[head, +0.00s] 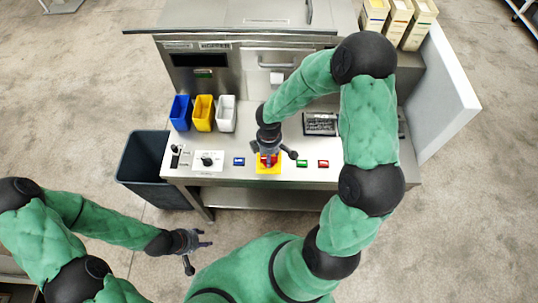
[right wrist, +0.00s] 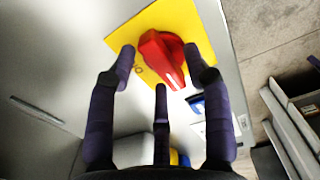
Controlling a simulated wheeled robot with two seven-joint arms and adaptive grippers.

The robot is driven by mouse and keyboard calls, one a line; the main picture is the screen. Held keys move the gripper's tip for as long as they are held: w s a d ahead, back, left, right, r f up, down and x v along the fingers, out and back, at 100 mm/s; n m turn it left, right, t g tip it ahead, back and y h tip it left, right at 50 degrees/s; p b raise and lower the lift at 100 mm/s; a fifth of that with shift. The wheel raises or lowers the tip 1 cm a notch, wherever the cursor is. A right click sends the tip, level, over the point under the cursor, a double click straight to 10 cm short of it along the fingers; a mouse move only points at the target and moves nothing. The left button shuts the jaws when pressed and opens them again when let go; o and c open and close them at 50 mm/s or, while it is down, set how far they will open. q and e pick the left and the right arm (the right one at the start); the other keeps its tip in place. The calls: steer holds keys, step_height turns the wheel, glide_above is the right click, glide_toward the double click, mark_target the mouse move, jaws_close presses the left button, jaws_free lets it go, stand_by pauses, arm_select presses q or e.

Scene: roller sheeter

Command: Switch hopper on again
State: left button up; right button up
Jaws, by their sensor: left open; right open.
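A red rotary knob (right wrist: 163,58) sits on a yellow plate (right wrist: 195,18) on the machine's panel. In the head view the yellow plate (head: 268,169) is at the front edge, with the knob mostly hidden under my right gripper (head: 269,148). In the right wrist view my right gripper (right wrist: 160,62) is open, its fingers spread around the red knob; I cannot tell whether any finger touches it. A hopper (head: 277,73) with a metal front stands at the back of the machine. My left gripper (head: 197,241) is open and empty, in front of the machine and away from the panel.
The panel has a blue button (head: 238,161), a green button (head: 302,163), a red button (head: 323,163) and a black knob (head: 207,159). Blue, yellow and white bins (head: 227,113) stand behind them. A dark waste bin (head: 146,160) stands at left. A pale side panel (head: 447,95) rises at right.

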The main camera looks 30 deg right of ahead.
jaws_close()
steer(key=m+b, duration=0.3)
steer(key=m, duration=0.1)
steer(key=shift+d+f, duration=0.1)
steer(key=m+b, duration=0.1)
steer(key=m, duration=0.1)
steer(key=m+b, duration=0.1)
steer(key=m, duration=0.1)
steer(key=shift+s+m, duration=0.2)
steer(key=shift+m, duration=0.2)
steer(key=m+b, duration=0.2)
steer(key=m, duration=0.2)
steer(key=shift+m, duration=0.3)
steer(key=shift+s+m+b, duration=0.2)
steer(key=shift+m+b, duration=0.8)
steer(key=shift+m, duration=1.2)
